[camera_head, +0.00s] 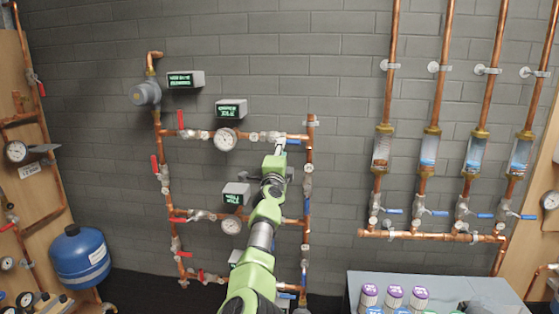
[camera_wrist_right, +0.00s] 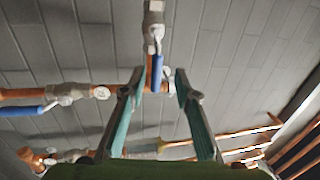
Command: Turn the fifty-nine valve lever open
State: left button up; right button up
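My right gripper (camera_head: 280,147) reaches up to the pipework on the wall, near the top right of the valve frame. In the right wrist view the right gripper (camera_wrist_right: 160,82) is open, its two fingers apart. A blue lever (camera_wrist_right: 156,72) on a valve (camera_wrist_right: 153,22) shows between and just beyond the fingertips; I cannot tell whether they touch it. Another blue lever (camera_wrist_right: 22,111) lies to the left on a copper pipe. In the head view a blue lever (camera_head: 293,142) shows beside the gripper. No number fifty-nine is legible. My left gripper is not in view.
Red levers (camera_head: 181,120) and round gauges (camera_head: 225,139) sit on the frame's left side. Vertical copper pipes with flow tubes (camera_head: 428,150) stand to the right. A grey table (camera_head: 357,284) with purple-capped containers (camera_head: 394,293) is lower right. A blue tank (camera_head: 80,256) stands left.

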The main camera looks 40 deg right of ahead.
jog(key=v, duration=0.4)
jog(key=shift+s+a+f, duration=0.2)
jog(key=shift+a, duration=0.05)
jog(key=shift+f, duration=0.1)
dwell(0.3)
